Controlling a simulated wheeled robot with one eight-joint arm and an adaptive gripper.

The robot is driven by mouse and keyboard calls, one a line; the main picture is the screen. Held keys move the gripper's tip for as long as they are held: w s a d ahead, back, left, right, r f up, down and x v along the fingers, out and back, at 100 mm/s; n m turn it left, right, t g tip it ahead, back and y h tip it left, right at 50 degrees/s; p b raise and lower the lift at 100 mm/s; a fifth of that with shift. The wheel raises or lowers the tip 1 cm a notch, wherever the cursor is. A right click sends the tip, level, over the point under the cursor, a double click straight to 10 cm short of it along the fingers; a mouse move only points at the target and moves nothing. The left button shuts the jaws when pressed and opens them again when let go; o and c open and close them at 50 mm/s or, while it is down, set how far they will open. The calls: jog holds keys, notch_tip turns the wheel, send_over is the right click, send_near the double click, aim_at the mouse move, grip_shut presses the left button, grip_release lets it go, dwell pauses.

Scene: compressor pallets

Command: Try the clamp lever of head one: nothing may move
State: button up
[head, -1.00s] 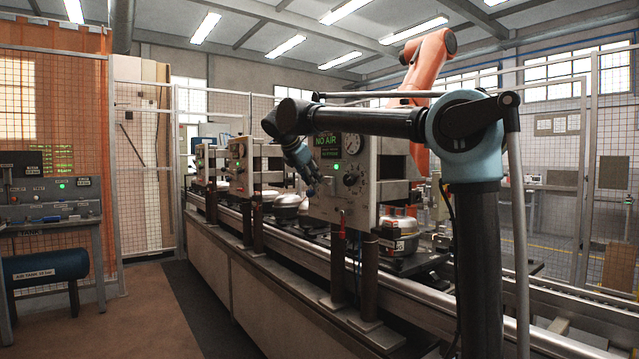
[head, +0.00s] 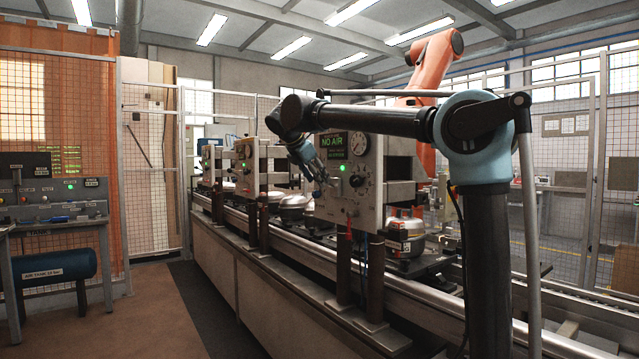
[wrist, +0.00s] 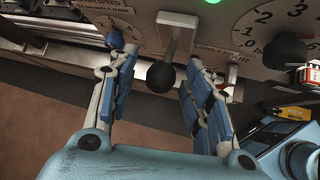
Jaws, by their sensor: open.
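Clear gaps show between knob and fingers; I see no contact. In the head view my gripper (head: 322,178) is at the left part of the near head's front panel (head: 345,205). It hides the lever there. A green lit display (head: 334,141) on this head reads NO AIR.
A pressure gauge (head: 359,144) and a black knob (head: 357,181) sit right of my gripper. A silver compressor (head: 404,238) stands under the head on the conveyor (head: 425,290). More heads stand farther left. The brown floor (head: 140,320) at left is clear.

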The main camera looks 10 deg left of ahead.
jog(key=v, duration=1)
jog(key=shift+r, duration=0.15)
jog(key=shift+s, duration=0.15)
